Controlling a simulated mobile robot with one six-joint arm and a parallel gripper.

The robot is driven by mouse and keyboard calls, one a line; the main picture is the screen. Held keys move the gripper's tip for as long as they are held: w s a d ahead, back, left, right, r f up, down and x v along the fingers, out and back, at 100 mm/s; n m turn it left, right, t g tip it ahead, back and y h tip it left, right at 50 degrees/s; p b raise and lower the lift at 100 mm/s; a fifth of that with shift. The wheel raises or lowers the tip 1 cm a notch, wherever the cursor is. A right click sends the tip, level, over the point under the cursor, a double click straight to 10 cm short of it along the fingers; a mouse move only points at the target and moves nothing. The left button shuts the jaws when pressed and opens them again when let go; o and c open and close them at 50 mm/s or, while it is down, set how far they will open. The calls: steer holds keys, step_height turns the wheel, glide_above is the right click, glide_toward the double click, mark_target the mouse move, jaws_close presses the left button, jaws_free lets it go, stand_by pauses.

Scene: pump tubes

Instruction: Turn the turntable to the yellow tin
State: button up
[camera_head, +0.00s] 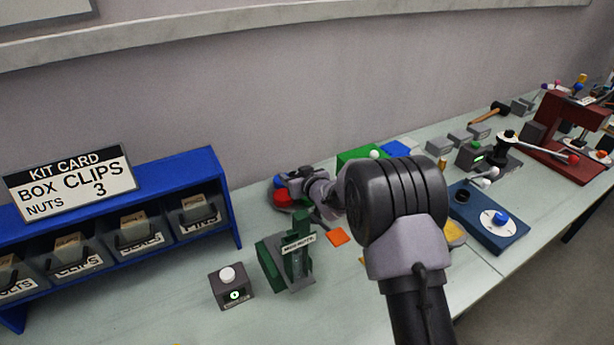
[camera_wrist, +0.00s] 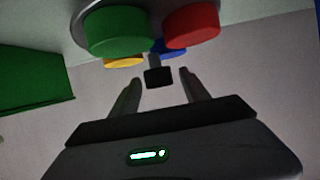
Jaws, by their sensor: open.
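The turntable (camera_wrist: 76,20) fills the top of the wrist view, its grey edge showing behind the tins. A green tin (camera_wrist: 118,32) and a red tin (camera_wrist: 192,25) are nearest. The yellow tin (camera_wrist: 124,61) shows partly behind the green one, and a blue tin (camera_wrist: 172,48) partly behind the red. A black knob (camera_wrist: 158,78) on a grey stem appears between my fingertips; I cannot tell if they touch it. My gripper (camera_wrist: 158,75) is open. In the head view my wrist hides much of the turntable; the red tin (camera_head: 281,199) shows left of it.
A green block (camera_head: 362,156) stands behind my arm. A dark green stand (camera_head: 285,262) and a grey button box (camera_head: 231,288) with a lit green mark are in front. The blue bin shelf (camera_head: 226,190) is at left. A blue board (camera_head: 488,222) lies at right.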

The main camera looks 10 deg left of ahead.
steer(key=p, duration=0.2)
steer(key=shift+w+r+n+g+y+p, duration=0.1)
steer(key=shift+r+n+g+y+p, duration=0.2)
steer(key=shift+r+n+y, duration=0.1)
steer(key=shift+d+r+n+g+y+p, duration=0.1)
steer(key=shift+r+n+g+y+p, duration=0.2)
steer(key=shift+p, duration=0.9)
steer(key=shift+f+n+g+y+p, duration=0.15)
steer(key=shift+n+g+y+p, duration=0.45)
steer(key=shift+p, duration=0.35)
steer(key=f+p+v, duration=0.1)
steer(key=p+v, duration=0.2)
steer(key=v, duration=1.3)
steer(key=w+d+r+m+t+h, duration=0.1)
steer(key=w+d+m+h, duration=0.2)
steer(key=d+m+h, duration=0.55)
steer(key=s+d+m+g+h+b, duration=0.1)
steer(key=s+d+m+g, duration=0.2)
steer(key=s+d, duration=0.3)
steer(key=shift+s+d+m, duration=0.2)
steer(key=shift+s+m, duration=0.1)
steer(key=shift+m, duration=0.25)
steer(key=shift+r, duration=0.1)
